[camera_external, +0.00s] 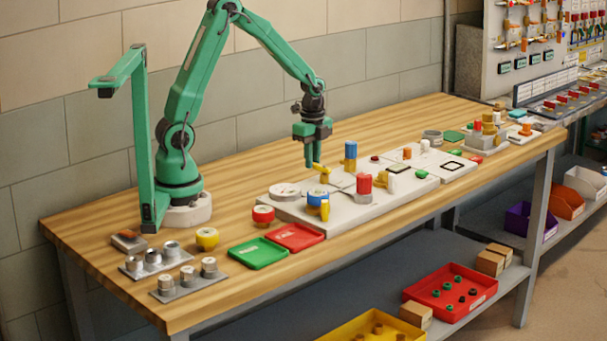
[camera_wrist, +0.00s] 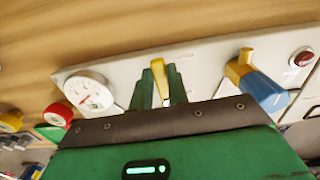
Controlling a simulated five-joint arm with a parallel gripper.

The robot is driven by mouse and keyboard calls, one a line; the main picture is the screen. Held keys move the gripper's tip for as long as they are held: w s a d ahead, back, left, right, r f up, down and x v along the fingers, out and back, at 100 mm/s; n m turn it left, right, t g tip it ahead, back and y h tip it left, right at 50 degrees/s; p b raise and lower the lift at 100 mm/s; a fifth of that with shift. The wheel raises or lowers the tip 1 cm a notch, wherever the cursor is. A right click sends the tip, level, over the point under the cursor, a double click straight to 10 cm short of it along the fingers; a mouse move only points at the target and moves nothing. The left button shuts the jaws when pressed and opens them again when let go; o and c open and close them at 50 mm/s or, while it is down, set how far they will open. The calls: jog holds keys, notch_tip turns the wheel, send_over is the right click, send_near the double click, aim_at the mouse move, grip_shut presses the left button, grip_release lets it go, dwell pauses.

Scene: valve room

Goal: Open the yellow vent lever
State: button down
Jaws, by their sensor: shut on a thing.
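The yellow vent lever (camera_external: 325,175) stands on the white panel (camera_external: 345,212), near the panel's back edge. In the wrist view the yellow lever (camera_wrist: 159,78) shows as a narrow upright piece between my two green fingers. My gripper (camera_external: 314,166) reaches straight down over it and is shut on it; the fingers also show in the wrist view (camera_wrist: 162,86). The lever's lower part is hidden by the gripper body in the wrist view.
A blue-handled valve (camera_external: 350,150) stands just right of the lever, and a white gauge (camera_external: 284,190) lies to its left. A blue knob (camera_external: 318,196) and a red-handled valve (camera_external: 364,183) are in front. Bare bench lies behind the panel.

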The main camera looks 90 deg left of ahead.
jog(key=shift+w+m, duration=0.15)
jog(key=shift+m, duration=0.15)
jog(key=c, duration=1.4)
grip_release()
jog(key=shift+o, duration=0.2)
jog(key=shift+r, duration=0.1)
jog(key=shift+r, duration=3.85)
jog(key=s+d+r+n+t, duration=0.2)
jog(key=s+d+r+n, duration=0.2)
jog(key=d, duration=0.5)
jog(key=s+d+r+n+t, duration=0.3)
jog(key=s+d+r+n, duration=0.2)
jog(key=s+d, duration=0.3)
jog(key=shift+d+r+t, duration=0.3)
jog(key=shift+d+r, duration=0.15)
jog(key=shift+r, duration=0.3)
